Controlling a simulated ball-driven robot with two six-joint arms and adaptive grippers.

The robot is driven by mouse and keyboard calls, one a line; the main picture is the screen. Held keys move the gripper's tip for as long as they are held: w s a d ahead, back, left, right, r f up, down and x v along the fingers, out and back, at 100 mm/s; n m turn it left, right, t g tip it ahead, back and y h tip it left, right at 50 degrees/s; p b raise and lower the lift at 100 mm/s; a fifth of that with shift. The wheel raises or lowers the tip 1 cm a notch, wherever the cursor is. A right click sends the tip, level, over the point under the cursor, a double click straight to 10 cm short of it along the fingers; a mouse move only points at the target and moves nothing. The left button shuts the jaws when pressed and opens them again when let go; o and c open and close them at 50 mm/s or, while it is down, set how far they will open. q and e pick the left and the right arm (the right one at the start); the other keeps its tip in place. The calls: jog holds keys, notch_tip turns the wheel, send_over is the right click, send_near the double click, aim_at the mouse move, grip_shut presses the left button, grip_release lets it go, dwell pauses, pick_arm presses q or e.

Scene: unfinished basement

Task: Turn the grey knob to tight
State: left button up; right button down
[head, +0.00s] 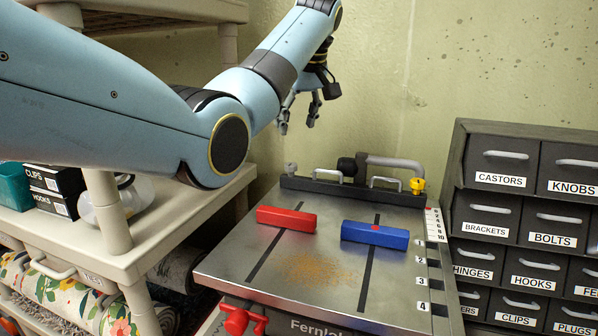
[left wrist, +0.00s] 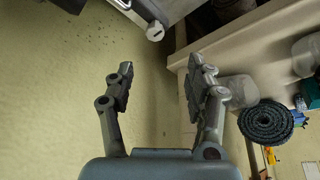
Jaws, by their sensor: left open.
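The grey knob (head: 291,168) is small and sits at the left end of the dark fence (head: 350,192) along the back of a metal-topped machine table. In the left wrist view, a pale grey knob (left wrist: 155,32) shows at the top, beyond the fingertips and roughly between them. My left gripper (head: 298,124) is open and empty, above the grey knob and apart from it. Its two spread fingers also show in the left wrist view (left wrist: 160,68). I cannot read the knob's setting. My right gripper is in neither view.
A red block (head: 286,219) and a blue block (head: 375,235) lie on the metal table (head: 225,270). A yellow knob (head: 417,185) is at the fence's right end, and a red knob (head: 240,318) is at the front. Shelving (head: 115,255) stands left, labelled drawers (head: 500,180) right.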

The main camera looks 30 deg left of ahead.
aim_at(291, 164)
pick_arm(q)
jog(key=x, duration=1.1)
jog(key=shift+w+d+f, duration=0.25)
jog(key=shift+w, duration=0.2)
jog(key=shift+w+a+f, duration=0.1)
jog(key=shift+a+f, duration=0.05)
jog(key=shift+f, duration=0.3)
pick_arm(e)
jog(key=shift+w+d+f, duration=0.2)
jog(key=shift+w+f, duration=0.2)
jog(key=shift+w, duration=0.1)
pick_arm(q)
grip_shut()
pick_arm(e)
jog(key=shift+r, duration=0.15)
